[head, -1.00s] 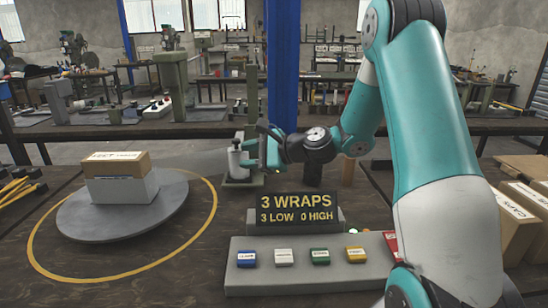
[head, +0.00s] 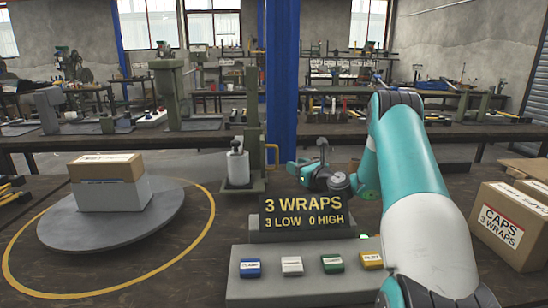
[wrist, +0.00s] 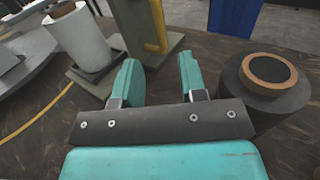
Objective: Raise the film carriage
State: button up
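The film carriage (head: 238,187) sits low at the foot of a grey-green mast (head: 252,105) and carries a white film roll (head: 237,168). The roll also shows in the wrist view (wrist: 82,38) at upper left. A yellow handle (head: 272,155) stands upright at the mast's right side; it shows at the top of the wrist view (wrist: 157,28). My gripper (head: 306,164) is right of the handle and apart from it. In the wrist view my gripper (wrist: 157,75) has its teal fingers spread, with nothing between them.
A dark roll (wrist: 262,90) stands close right of my gripper. A turntable (head: 75,228) bears a stacked box (head: 105,170) at left. The sign (head: 303,210) reads "3 WRAPS, 3 LOW 0 HIGH", behind a button panel (head: 290,288). A "CAPS" carton (head: 510,228) stands at right.

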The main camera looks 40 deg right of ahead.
aim_at(276, 165)
jog(key=w, duration=1.1)
jog(key=shift+d+p, duration=0.25)
jog(key=shift+p, duration=0.1)
grip_shut()
